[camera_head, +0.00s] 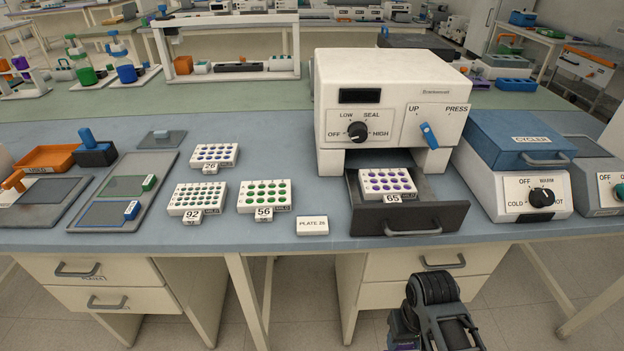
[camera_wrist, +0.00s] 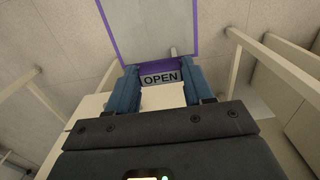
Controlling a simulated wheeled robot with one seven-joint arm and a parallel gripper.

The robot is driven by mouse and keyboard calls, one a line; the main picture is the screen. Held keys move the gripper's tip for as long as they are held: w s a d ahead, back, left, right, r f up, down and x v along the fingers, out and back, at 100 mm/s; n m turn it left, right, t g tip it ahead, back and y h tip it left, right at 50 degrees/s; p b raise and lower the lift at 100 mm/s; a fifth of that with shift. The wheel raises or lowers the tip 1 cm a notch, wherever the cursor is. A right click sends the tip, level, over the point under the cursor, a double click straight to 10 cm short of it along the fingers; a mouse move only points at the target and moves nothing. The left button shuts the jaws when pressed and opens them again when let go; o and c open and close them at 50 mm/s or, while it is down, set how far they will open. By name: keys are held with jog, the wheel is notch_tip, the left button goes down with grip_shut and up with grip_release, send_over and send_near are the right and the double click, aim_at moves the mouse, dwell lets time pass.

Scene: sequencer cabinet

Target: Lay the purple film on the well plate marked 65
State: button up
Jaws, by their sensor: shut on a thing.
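The well plate marked 65 (camera_head: 389,185), white with purple wells, sits level in the pulled-out drawer (camera_head: 452,214) of the sealer (camera_head: 385,95). No film shows on it. In the wrist view, my gripper (camera_wrist: 160,84) is shut on the purple film's tab (camera_wrist: 155,68). The purple film (camera_wrist: 150,28) is a clear sheet with a purple edge, stretching beyond my fingers over the floor. In the head view, my arm is low in front of the bench, below the drawer; my fingertips are not visible there.
Plates marked 26 (camera_head: 214,155), 92 (camera_head: 197,198) and 56 (camera_head: 265,195) stand left of the sealer. A grey tray (camera_head: 95,224) holds green-tabbed and blue-tabbed films. A "PLATE 26" card (camera_head: 313,225) lies near the front edge. The cycler (camera_head: 518,165) stands right of the drawer.

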jog(key=r, duration=0.2)
jog(key=w+r, duration=0.1)
jog(key=r, duration=0.5)
jog(key=shift+w+a, duration=0.1)
jog(key=shift+w, duration=0.05)
jog(key=shift+a, duration=0.1)
